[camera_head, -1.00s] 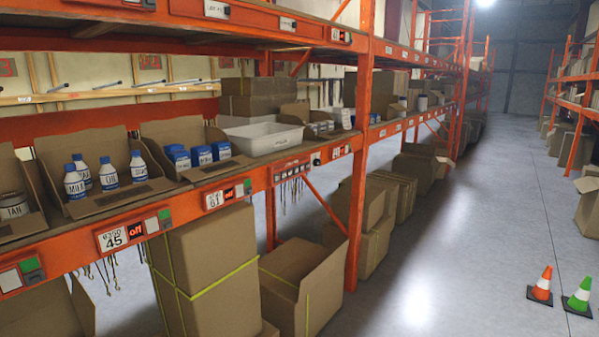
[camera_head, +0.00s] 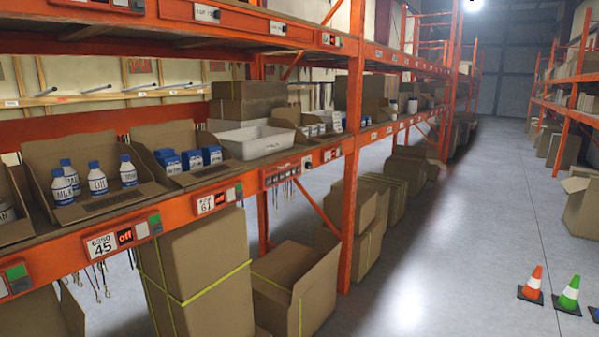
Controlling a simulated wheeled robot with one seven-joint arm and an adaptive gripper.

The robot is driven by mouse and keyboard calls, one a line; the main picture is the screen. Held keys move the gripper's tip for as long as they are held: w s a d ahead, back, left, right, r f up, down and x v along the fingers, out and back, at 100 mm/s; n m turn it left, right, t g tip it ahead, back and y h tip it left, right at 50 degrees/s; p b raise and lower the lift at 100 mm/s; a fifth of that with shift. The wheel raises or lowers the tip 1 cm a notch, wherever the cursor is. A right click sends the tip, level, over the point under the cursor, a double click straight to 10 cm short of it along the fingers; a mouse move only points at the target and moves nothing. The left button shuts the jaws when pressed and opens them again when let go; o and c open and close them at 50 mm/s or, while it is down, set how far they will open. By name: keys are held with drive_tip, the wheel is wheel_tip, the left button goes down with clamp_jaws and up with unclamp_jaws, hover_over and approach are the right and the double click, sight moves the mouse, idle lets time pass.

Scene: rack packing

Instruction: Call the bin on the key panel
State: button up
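Several key panels sit on the front of the orange shelf beam (camera_head: 165,225). A second panel (camera_head: 217,199) with a label reading 61 is farther along the beam. A third panel (camera_head: 288,172) is farther right, near the upright. A white bin (camera_head: 262,141) stands on the shelf above that stretch of beam. Its printed label is too small to read surely. My gripper is not in view.
Blue-capped bottles (camera_head: 97,178) and blue boxes (camera_head: 188,159) sit in open cartons on the shelf. Large cartons (camera_head: 200,265) stand below. An orange cone (camera_head: 532,284) and a green cone (camera_head: 569,294) stand on the right floor. The aisle (camera_head: 440,240) is clear.

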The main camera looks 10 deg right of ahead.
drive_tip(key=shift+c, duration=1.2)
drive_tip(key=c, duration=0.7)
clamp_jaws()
